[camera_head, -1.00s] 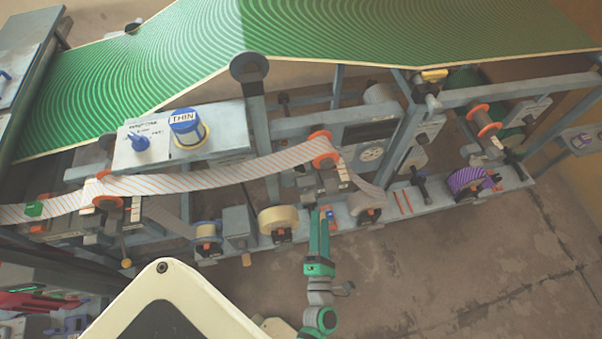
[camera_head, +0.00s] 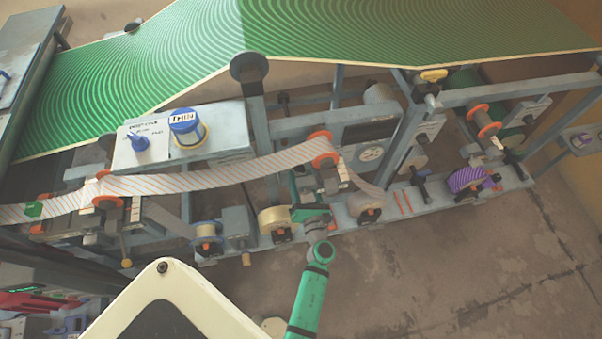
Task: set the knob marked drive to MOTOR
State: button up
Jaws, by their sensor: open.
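A small blue knob (camera_head: 138,142) sits on the left of a pale grey panel (camera_head: 230,140) at the upper left of the machine. Printed marks stand around it, too small to read, so I cannot tell whether it is the drive knob or which way it is set. My green gripper (camera_head: 294,187) is open, at the middle of the machine, right of and below the panel. It is apart from both knobs. Its fingers show only in part, and it appears empty.
A striped paper web (camera_head: 230,172) runs over orange-flanged rollers between the panel and the lower rail. A cream roll (camera_head: 276,220) sits beside my gripper. A purple striped roll (camera_head: 468,180) is farther right. Floor at lower right is clear.

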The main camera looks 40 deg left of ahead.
aim_at(299, 168)
jog(key=shift+x, duration=1.35)
jog(key=shift+c, duration=0.2)
jog(key=c, duration=1)
